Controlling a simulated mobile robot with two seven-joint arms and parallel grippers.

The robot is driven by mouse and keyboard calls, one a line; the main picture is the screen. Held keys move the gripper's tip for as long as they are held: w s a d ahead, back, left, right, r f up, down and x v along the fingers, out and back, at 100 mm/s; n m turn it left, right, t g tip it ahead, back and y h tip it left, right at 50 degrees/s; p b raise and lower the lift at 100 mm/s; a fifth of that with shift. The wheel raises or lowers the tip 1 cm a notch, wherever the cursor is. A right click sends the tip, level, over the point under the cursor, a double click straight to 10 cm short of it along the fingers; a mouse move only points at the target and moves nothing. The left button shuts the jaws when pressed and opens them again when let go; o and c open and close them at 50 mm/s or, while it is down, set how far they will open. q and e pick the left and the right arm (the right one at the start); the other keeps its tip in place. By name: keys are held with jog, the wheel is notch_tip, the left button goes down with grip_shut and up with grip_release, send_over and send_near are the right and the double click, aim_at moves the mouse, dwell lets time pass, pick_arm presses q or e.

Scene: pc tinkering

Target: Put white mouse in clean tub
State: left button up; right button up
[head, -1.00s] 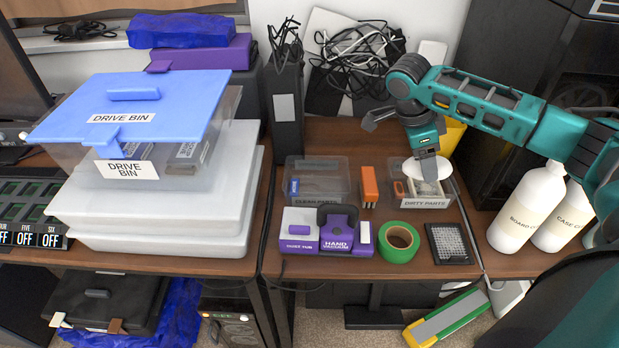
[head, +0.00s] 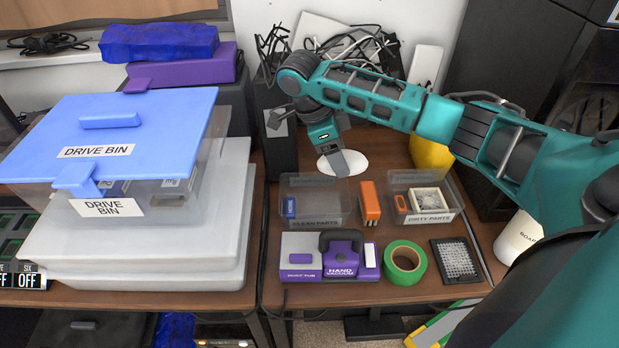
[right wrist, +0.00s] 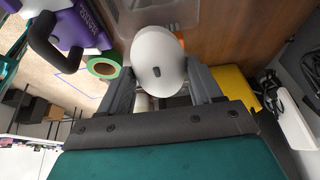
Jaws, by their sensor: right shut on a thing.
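The white mouse (head: 350,163) is a smooth white oval. My right gripper (head: 337,163) is shut on it and holds it in the air near the back edge of the clean tub. The mouse also shows between the fingers in the right wrist view (right wrist: 158,62). The clear tub marked CLEAN PARTS (head: 318,222) stands on the brown desk and has a small blue item (head: 290,207) at its left. The clear tub marked DIRTY PARTS (head: 432,217) stands to its right. My left gripper is not in view.
An orange item (head: 370,203) stands between the tubs. A purple hand vacuum (head: 342,258), a green tape roll (head: 404,262) and a dark mesh panel (head: 456,260) lie in front. A dark tower (head: 280,148) and a cable pile are behind. A yellow object (head: 431,152) is at the back right.

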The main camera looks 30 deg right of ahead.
jog(key=w+a, duration=0.3)
jog(key=a, duration=0.2)
notch_tip(320, 180, down, 7)
jog(key=b, duration=0.1)
jog(key=shift+f, duration=0.4)
jog(key=shift+f, duration=0.2)
jog(key=o, duration=1.1)
jog(key=shift+s+d+f, duration=0.1)
jog(key=shift+s, duration=0.05)
jog(key=v, duration=0.8)
jog(key=shift+d+r+p, duration=0.1)
jog(key=shift+r+p, duration=0.2)
jog(key=shift+r, duration=0.2)
